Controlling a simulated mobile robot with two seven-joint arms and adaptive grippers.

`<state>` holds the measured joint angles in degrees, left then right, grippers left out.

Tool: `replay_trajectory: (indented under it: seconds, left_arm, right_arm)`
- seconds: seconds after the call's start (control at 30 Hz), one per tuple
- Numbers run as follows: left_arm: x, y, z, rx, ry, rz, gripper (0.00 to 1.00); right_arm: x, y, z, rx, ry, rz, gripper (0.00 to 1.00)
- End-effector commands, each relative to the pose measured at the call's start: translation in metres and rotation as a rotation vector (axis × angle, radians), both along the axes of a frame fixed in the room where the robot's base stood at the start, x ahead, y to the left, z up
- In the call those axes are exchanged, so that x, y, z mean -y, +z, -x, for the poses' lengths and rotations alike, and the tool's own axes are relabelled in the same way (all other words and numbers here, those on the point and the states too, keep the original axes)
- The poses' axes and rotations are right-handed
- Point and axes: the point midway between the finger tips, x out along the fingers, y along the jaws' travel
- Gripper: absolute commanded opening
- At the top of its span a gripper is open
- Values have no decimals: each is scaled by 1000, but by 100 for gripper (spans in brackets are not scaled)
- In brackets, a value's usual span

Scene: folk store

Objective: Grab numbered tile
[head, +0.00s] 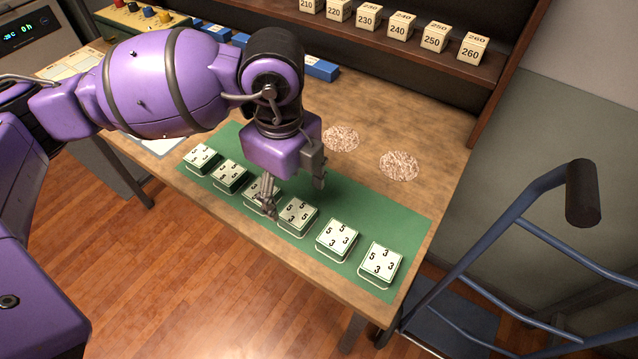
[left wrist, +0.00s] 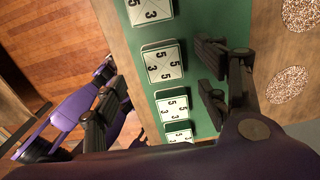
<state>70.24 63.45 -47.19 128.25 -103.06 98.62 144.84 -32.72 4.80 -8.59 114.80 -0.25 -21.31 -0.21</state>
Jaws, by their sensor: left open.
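Several white numbered tiles on green bases stand in a row on a green mat (head: 408,225). They bear black 5s and 3s. In the head view, one tile (head: 297,216) is just right of my left gripper's near finger, and another tile (head: 381,262) ends the row at right. My left gripper (head: 293,190) is open, pointing down over the row's middle; its near finger partly covers a third tile (head: 252,188). In the left wrist view, tiles (left wrist: 163,64) and (left wrist: 173,107) lie between the spread fingers of the gripper (left wrist: 160,95). I see no tile held. My right gripper is not in view.
The mat lies on a wooden table (head: 450,140). Two round speckled patches (head: 399,166) lie behind it. A shelf (head: 420,65) with numbered blocks (head: 401,25) runs along the back. A blue-framed cart (head: 490,235) stands at right.

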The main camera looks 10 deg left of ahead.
Motion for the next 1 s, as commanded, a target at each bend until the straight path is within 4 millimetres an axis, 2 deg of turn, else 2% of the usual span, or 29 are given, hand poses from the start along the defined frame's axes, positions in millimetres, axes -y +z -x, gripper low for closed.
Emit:
replay_trajectory:
  seconds: [0.13,0.33,0.43,0.73,0.77,1.0]
  left_arm:
    - [2,-19,2,-6,-2,1,67]
    - [13,-46,6,-7,-4,1,67]
    - [12,-60,5,-7,-2,2,67]
    - [12,-66,5,-5,-3,1,67]
    - [12,-66,5,-5,-3,1,66]
    - [12,-66,5,-5,-3,2,34]
  right_arm:
    - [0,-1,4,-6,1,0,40]
    - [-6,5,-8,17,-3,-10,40]
    - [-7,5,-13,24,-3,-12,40]
    - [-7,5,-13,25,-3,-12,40]
    - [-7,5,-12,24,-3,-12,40]
    - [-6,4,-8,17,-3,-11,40]
